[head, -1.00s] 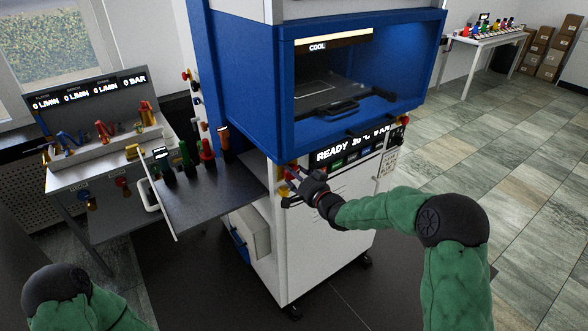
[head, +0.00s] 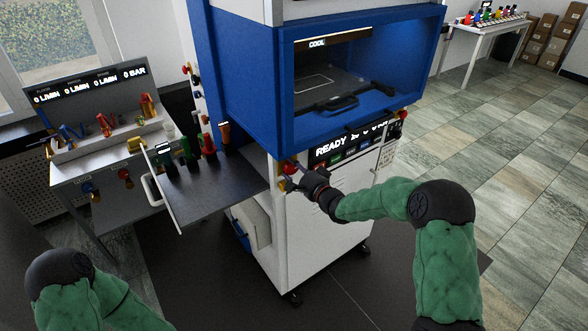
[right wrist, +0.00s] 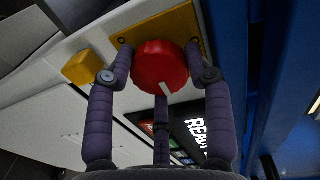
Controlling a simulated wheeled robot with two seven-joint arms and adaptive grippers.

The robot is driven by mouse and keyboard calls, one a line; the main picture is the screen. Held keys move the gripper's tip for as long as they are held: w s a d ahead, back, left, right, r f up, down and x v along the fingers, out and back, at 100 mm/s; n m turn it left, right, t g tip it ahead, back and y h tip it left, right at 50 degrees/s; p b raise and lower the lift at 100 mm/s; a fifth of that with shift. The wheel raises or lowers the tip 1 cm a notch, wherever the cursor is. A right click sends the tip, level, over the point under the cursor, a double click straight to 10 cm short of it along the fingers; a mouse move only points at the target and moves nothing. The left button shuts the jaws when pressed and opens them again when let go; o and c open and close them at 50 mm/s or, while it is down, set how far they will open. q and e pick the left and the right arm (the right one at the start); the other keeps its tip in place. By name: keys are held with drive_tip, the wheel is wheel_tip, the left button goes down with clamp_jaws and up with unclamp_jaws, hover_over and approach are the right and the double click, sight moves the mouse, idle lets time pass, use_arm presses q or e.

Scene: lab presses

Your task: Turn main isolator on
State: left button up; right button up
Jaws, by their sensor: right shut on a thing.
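The main isolator is a red rotary knob (right wrist: 160,67) on a yellow plate (right wrist: 124,37), on the front of the white and blue press (head: 315,235). A pale pointer mark on the knob points toward the lower right in the right wrist view. My right gripper (right wrist: 159,72) has its fingers shut around the knob's sides. In the head view my right gripper (head: 291,178) is at the left end of the press's control panel, and the knob (head: 289,167) shows partly there. My left arm enters at the lower left; its gripper is out of view.
A lit display (head: 340,146) reading READY sits right of the knob. A yellow block (right wrist: 82,68) is beside the knob plate. A grey side shelf (head: 215,190) with coloured handles juts out left of the press. A bench with gauges (head: 95,130) stands further left.

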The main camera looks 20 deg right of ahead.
drive_tip(key=o, duration=0.9)
drive_tip(key=shift+c, duration=0.2)
drive_tip(key=shift+s+d, duration=0.1)
drive_tip(key=v, duration=1.1)
drive_tip(key=shift+s+d, duration=0.15)
drive_tip(key=shift+s, duration=0.25)
